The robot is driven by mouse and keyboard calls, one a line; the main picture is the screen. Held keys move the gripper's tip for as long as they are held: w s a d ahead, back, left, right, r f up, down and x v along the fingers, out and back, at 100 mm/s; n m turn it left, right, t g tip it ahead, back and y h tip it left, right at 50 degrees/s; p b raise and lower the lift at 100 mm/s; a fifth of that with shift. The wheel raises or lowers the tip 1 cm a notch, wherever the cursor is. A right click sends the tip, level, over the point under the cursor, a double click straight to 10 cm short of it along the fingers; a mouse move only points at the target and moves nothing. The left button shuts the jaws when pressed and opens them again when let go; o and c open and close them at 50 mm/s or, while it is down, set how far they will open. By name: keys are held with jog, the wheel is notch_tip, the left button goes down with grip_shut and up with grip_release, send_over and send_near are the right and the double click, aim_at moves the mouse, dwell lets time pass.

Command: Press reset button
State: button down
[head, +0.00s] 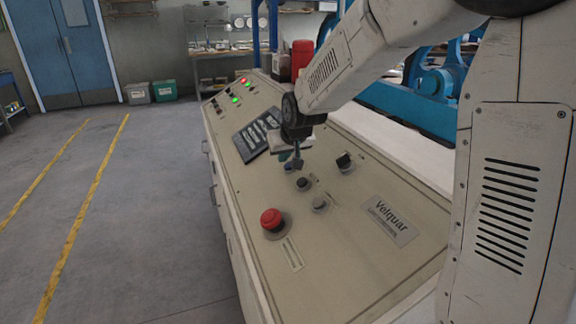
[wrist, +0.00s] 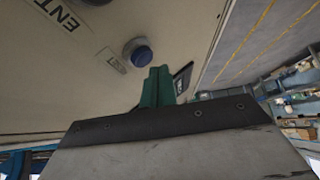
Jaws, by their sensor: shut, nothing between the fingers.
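In the head view the gripper largely hides that spot.
A red mushroom button (head: 271,218), dark knobs (head: 344,160) and a grey knob (head: 320,204) stand on the panel nearby. A dark screen (head: 256,136) lies farther back, with small red and green lights beyond. The floor to the left is clear.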

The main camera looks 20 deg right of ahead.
jog(key=shift+r, duration=0.1)
jog(key=a+r, duration=0.1)
jog(key=r, duration=0.1)
jog(key=a+r, duration=0.1)
jog(key=r, duration=0.1)
jog(key=shift+a, duration=0.3)
dwell(0.8)
jog(key=s+f, duration=0.1)
jog(key=s+f+g, duration=0.1)
jog(key=s+g, duration=0.1)
jog(key=s, duration=0.1)
jog(key=shift+d+f, duration=0.25)
jog(key=shift+f, duration=0.15)
jog(key=s, duration=0.2)
jog(key=s+g, duration=0.1)
jog(key=shift+s+d+f, duration=0.2)
jog(key=shift+s, duration=0.2)
jog(key=s+d+r+g, duration=0.1)
jog(key=s+r, duration=0.1)
jog(key=s, duration=1.4)
jog(key=s+d+r+g, duration=0.1)
jog(key=s+r, duration=0.1)
jog(key=s, duration=1.4)
jog(key=shift+d+r+g, duration=0.35)
jog(key=shift+d+g, duration=0.05)
